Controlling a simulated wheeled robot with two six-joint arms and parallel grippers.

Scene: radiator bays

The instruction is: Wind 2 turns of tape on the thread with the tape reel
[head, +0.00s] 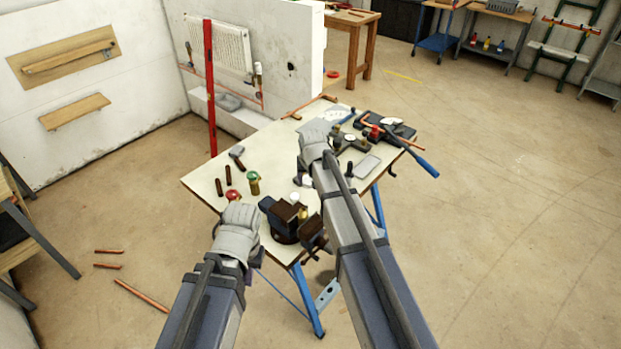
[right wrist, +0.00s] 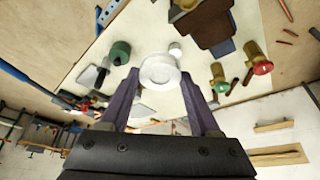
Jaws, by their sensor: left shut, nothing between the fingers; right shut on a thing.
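The white tape reel (right wrist: 159,72) is between the purple fingertips of my right gripper (right wrist: 160,80), which is shut on it. In the head view my right gripper (head: 305,166) is above the workbench, behind the vise, its fingers mostly hidden by my arm. A brass threaded piece (head: 303,214) shows at the dark vise (head: 285,220) near the bench's front edge. The reel is apart from it. My left gripper (head: 250,277) is shut and empty, low in front of the bench's left front edge.
A red-handled valve (head: 233,195), a green-handled valve (head: 253,182) and a hammer (head: 237,155) are on the left of the bench. Tools and a blue-handled tool (head: 424,165) crowd its right side. Copper pipes (head: 140,296) lie on the floor at left.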

